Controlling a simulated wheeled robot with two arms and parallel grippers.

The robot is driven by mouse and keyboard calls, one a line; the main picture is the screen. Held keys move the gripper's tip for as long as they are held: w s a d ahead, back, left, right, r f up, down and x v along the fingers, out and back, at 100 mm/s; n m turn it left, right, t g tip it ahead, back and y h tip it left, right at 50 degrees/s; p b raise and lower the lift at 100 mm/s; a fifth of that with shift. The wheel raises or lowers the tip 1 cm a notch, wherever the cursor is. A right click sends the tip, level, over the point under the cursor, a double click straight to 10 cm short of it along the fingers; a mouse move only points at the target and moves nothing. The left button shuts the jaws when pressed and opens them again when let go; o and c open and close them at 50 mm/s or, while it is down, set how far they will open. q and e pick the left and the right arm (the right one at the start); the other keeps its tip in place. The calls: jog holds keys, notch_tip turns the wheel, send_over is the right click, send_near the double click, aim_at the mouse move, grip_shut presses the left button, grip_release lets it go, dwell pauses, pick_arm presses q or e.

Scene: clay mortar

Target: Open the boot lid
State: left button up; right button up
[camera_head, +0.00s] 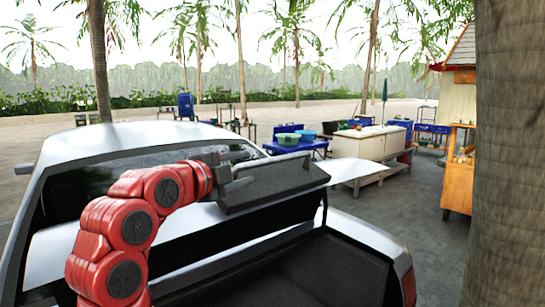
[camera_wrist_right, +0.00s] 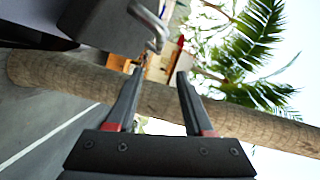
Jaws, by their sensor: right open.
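The car's roof (camera_head: 150,135) and rear window are behind the lid. A thick tree trunk (camera_head: 510,150) stands at the right. A blue table (camera_head: 297,148) with bowls and a pale counter (camera_head: 370,143) are farther back.

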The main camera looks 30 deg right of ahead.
aim_at(274, 160)
jog(key=p+x, duration=0.5)
jog(key=x, duration=0.9)
jog(key=shift+r, duration=0.1)
jog(key=shift+w+d, duration=0.35)
jog(key=shift+c, duration=0.4)
grip_shut()
jog(key=shift+f, duration=0.2)
jog(key=shift+f, duration=0.1)
